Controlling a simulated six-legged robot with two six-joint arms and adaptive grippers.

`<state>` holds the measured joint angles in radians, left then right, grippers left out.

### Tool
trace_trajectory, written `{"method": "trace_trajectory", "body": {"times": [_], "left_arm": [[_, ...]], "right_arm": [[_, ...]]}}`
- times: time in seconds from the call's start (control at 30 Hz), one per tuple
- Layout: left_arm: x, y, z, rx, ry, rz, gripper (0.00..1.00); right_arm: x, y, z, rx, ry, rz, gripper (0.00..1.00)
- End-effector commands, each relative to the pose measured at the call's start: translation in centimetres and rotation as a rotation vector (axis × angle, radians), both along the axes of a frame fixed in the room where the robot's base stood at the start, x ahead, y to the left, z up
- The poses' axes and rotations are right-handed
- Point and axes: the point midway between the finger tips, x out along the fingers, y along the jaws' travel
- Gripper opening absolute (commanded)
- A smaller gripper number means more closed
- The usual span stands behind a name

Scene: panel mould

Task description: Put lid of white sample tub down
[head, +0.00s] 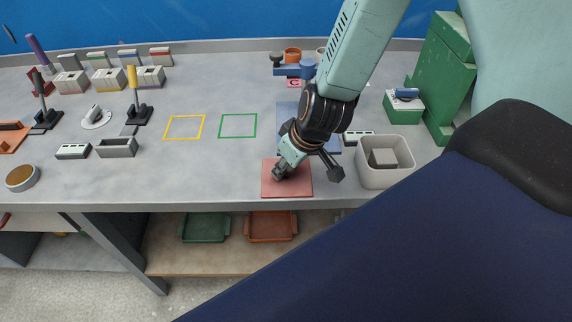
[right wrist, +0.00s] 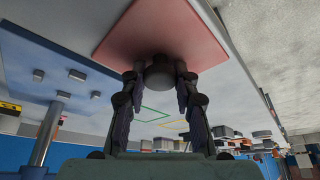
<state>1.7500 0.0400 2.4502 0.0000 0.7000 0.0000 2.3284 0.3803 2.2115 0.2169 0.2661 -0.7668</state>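My right gripper (head: 308,173) reaches down over the red mat (head: 270,190) at the table's front edge. In the right wrist view its two fingers (right wrist: 160,84) stand either side of a small round grey piece (right wrist: 159,72), close to the red mat (right wrist: 205,30). This piece may be the lid or its knob; I cannot tell which, nor whether both fingers press on it. In the head view the gripper hides whatever is between the fingers. A white open-topped tub (head: 372,178) stands right of the mat with a grey block inside. My left gripper is not in view.
A blue mat (head: 287,108) lies behind the red one, partly hidden by my arm. Yellow (head: 184,127) and green (head: 238,126) outlined squares to the left are empty. A green box (head: 404,107) stands behind the tub. Tool stands and small blocks fill the left side.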

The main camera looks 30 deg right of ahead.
Motion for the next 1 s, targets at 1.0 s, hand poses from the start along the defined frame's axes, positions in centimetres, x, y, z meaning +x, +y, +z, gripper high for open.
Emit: {"method": "trace_trajectory", "body": {"times": [1.0], "left_arm": [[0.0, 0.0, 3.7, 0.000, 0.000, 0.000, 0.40]], "right_arm": [[-1.3, -0.3, 4.2, 0.002, -0.001, -0.002, 0.52]]}}
